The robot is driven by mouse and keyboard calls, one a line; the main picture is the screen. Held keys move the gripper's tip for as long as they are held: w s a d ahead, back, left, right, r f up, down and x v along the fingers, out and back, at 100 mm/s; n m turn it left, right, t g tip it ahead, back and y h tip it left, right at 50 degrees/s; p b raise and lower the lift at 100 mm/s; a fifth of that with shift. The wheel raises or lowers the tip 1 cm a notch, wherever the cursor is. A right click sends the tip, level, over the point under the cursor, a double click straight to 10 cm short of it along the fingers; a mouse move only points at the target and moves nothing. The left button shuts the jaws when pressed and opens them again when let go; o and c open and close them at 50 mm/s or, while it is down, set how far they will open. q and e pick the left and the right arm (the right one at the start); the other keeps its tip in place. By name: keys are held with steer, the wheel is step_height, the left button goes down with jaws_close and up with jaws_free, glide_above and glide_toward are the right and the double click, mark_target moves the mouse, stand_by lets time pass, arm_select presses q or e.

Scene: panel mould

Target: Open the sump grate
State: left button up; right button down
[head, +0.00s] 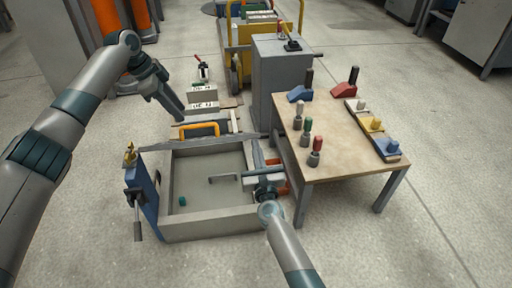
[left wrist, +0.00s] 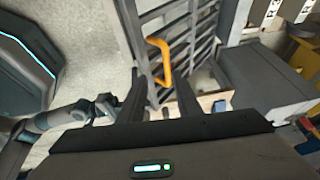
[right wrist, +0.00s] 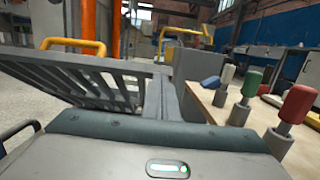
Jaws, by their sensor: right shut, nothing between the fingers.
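The dark barred sump grate (right wrist: 85,82) is tilted up in the right wrist view. In the head view it shows nearly edge-on as a thin strip (head: 205,139) at the back of the grey sump box (head: 215,226). Its orange handle (head: 200,128) stands up there, and also shows in the left wrist view (left wrist: 161,58). My left gripper (head: 182,116) is open and empty; the handle lies beyond its spread fingers. My right gripper (head: 257,147) is shut and empty at the box's right side, beside the raised grate. I cannot tell whether it touches the grate.
A wooden-topped table (head: 333,130) with several coloured-handled tools stands close on the right. A grey cabinet (head: 278,75) stands behind. A blue panel (head: 147,195) with clamps is on the box's left. A small green piece (head: 182,201) lies inside. Floor at front left is clear.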

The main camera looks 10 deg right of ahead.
arm_select(q)
steer(key=shift+v, duration=0.9)
steer(key=shift+d, duration=0.1)
